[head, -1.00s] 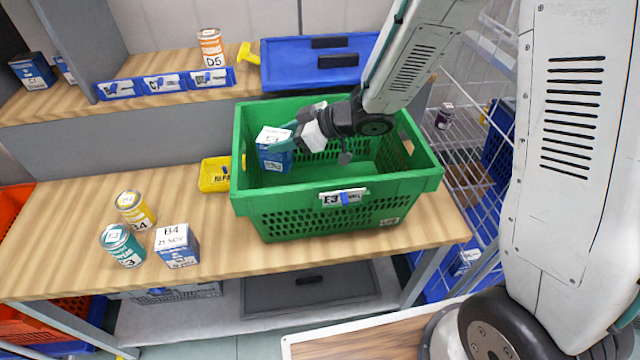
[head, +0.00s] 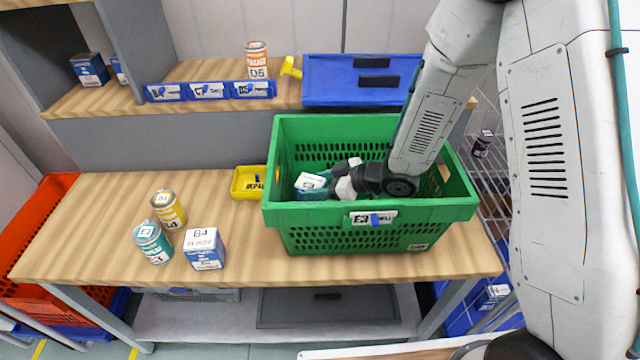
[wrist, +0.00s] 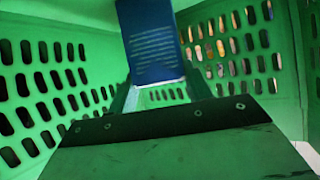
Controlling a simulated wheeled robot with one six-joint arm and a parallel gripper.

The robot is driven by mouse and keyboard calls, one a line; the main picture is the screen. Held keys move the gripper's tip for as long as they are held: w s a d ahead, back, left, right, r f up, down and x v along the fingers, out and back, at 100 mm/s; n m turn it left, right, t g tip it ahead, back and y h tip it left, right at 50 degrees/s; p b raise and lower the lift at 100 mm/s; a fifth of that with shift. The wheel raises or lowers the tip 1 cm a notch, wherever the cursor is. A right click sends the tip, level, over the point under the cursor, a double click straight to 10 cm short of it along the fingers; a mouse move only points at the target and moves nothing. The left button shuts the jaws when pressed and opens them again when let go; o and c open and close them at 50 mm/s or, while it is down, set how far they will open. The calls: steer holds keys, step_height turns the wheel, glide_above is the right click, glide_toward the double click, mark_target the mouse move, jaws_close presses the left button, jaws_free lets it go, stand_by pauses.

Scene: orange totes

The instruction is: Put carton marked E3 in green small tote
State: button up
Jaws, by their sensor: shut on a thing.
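The green small tote (head: 290,220) stands on the wooden bench, with a label reading E3 on its front. My gripper (head: 327,185) is down inside the tote, shut on a blue and white carton (head: 311,181). The carton's white top shows in the head view, but its mark is too small to read. In the wrist view the carton's blue side (wrist: 152,45) hangs between the tote's slotted green walls. The tote's front wall hides the lower part of the carton in the head view, so I cannot tell whether it touches the floor.
A yellow can (head: 168,210), a teal can (head: 152,243) and a carton marked B4 (head: 204,249) stand left of the tote. A small yellow bin (head: 248,183) sits beside the tote's left wall. A blue lidded box (head: 358,80) is on the shelf behind.

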steer(key=shift+f, duration=0.1)
steer(key=o, duration=1.2)
steer(key=shift+c, duration=0.2)
steer(key=shift+r, duration=0.2)
steer(key=v, duration=0.7)
steer(key=shift+d, duration=0.3)
